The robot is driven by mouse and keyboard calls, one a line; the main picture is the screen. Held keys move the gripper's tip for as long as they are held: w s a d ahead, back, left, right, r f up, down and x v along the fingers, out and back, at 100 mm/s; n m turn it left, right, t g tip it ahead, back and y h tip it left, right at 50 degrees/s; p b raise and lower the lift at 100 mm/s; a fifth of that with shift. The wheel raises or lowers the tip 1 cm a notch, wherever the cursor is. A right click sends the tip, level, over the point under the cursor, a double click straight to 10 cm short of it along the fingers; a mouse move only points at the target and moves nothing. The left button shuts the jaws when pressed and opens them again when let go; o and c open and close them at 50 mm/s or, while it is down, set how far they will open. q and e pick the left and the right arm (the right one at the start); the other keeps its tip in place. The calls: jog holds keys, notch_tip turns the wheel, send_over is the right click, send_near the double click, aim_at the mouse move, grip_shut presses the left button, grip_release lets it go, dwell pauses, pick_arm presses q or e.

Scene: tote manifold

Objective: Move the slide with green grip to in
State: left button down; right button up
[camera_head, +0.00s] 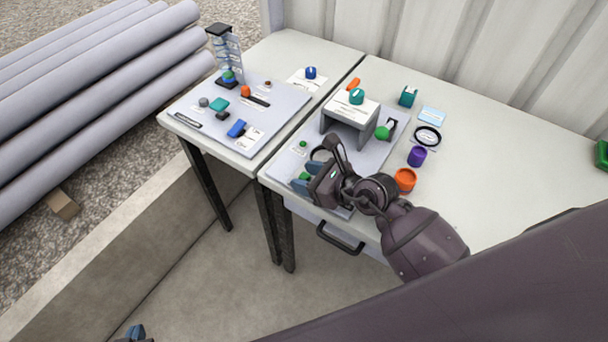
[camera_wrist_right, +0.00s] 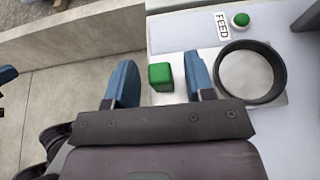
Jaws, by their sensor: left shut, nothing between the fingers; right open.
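The green grip (camera_wrist_right: 160,77) is a small block on a pale plate beside a black ring (camera_wrist_right: 280,80) in the right wrist view. It also shows in the head view as a small green patch (camera_head: 305,176). My right gripper (camera_wrist_right: 162,84) is open, with one blue finger on each side of the grip. A gap shows on both sides, wider on the left. In the head view my right gripper (camera_head: 308,179) is over the front-left corner of the right board. My left gripper (camera_head: 135,332) is shut and empty at the bottom left edge, away from the tables.
A green button (camera_wrist_right: 240,19) with a FEED label lies behind the ring. A grey bridge (camera_head: 349,113) with a teal knob stands on the right board. A drawer handle (camera_head: 340,238) juts from the table front. Orange (camera_head: 405,180) and purple (camera_head: 417,156) cups stand to the right.

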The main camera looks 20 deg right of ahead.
jog(key=shift+w+a+f, duration=0.2)
jog(key=shift+w+a, duration=0.05)
jog(key=shift+w, duration=0.05)
